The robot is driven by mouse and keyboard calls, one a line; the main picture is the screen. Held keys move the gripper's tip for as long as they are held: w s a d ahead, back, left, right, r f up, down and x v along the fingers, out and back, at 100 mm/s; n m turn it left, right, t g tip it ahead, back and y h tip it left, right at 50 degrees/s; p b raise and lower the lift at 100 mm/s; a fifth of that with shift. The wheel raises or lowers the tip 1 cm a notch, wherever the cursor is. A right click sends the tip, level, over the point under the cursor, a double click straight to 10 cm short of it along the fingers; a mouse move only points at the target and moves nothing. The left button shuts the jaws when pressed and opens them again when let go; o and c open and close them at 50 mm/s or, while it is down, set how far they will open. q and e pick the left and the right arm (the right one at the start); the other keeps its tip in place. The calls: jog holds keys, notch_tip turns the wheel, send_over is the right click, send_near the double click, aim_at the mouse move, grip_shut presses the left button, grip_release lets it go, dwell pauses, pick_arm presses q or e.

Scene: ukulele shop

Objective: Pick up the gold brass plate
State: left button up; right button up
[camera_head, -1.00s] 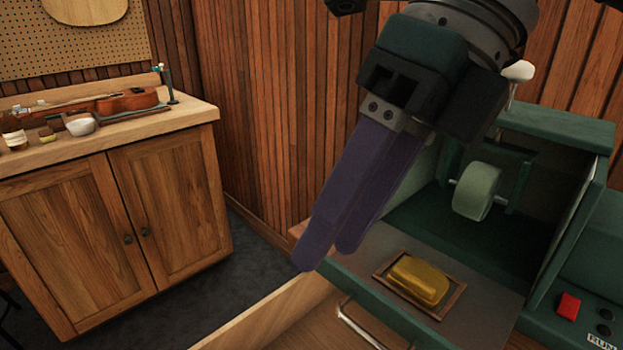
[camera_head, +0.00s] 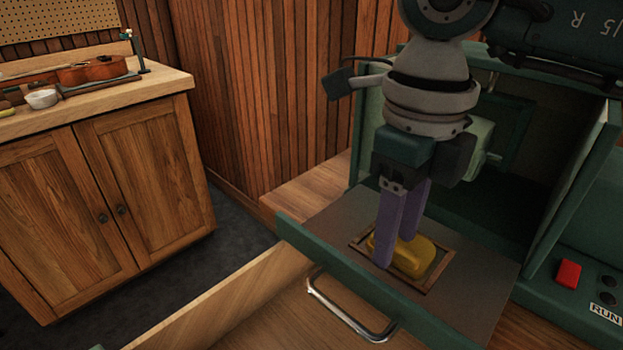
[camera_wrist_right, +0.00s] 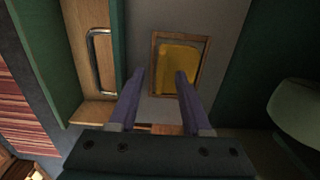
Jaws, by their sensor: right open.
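The gold brass plate (camera_head: 413,257) lies in a small wooden frame (camera_head: 438,283) on the grey tray of the green machine. My right gripper (camera_head: 396,250) points down over the frame, its purple fingers partly covering the plate's left side in the head view. In the right wrist view the plate (camera_wrist_right: 178,68) lies beyond the open fingers of the gripper (camera_wrist_right: 158,75), with nothing between them. The plate sits towards the right finger there. I cannot tell the exact height of the fingertips above the plate. My left gripper is not in view.
The green machine (camera_head: 587,200) has an open housing with a pale roller (camera_head: 480,140) behind my arm. A red button (camera_head: 568,273) is at right. A wooden cabinet (camera_head: 100,210) stands left.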

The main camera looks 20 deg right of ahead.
jog(key=shift+f, duration=0.4)
jog(key=shift+c, duration=0.4)
grip_shut()
jog(key=shift+r, duration=0.1)
dwell(0.6)
